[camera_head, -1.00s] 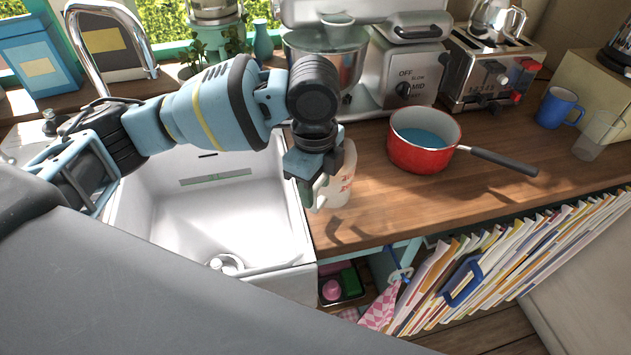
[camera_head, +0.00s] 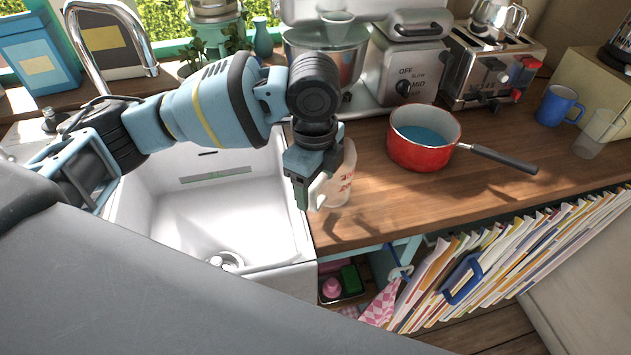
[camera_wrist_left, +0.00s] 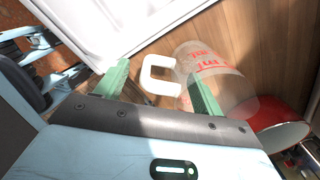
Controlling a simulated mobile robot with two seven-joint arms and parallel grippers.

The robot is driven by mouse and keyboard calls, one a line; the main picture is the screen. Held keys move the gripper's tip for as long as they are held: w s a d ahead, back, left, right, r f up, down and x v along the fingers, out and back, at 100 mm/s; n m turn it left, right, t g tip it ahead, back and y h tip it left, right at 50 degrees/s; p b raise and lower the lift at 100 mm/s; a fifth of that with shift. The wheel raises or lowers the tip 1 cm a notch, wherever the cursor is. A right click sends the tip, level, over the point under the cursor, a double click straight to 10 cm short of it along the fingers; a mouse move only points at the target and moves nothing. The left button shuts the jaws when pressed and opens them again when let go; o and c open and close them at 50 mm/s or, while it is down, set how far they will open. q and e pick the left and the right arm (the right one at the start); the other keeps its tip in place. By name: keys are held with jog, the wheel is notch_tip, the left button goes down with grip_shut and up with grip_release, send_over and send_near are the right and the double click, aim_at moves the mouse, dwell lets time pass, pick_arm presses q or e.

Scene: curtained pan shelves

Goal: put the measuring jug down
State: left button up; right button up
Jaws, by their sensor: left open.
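The measuring jug (camera_head: 343,182) is clear with red markings and stands on the wooden counter just right of the sink. In the left wrist view the jug (camera_wrist_left: 215,80) has a white handle (camera_wrist_left: 158,75) that lies between my left gripper's two green fingers. My left gripper (camera_head: 309,195) is open at the handle side of the jug and partly hides it in the head view. In the left wrist view the gripper (camera_wrist_left: 160,85) shows its fingers spread apart, with space around the handle. My right gripper is not in view.
The white sink (camera_head: 215,215) lies left of the jug. A red saucepan (camera_head: 420,150) with blue contents stands to its right, its handle (camera_head: 505,160) pointing right. A stand mixer (camera_head: 325,60) and a toaster (camera_head: 492,70) are behind. The counter's front strip is clear.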

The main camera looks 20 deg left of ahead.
pick_arm(q)
notch_tip(320, 180, up, 7)
jog(key=shift+r, duration=0.15)
dwell(0.5)
grip_shut()
dwell(0.4)
dwell(1.0)
jog(key=shift+s+r, duration=0.1)
jog(key=shift+r, duration=1.45)
notch_tip(320, 180, up, 9)
jog(key=shift+s+f, duration=0.1)
jog(key=shift+f, duration=0.05)
dwell(0.5)
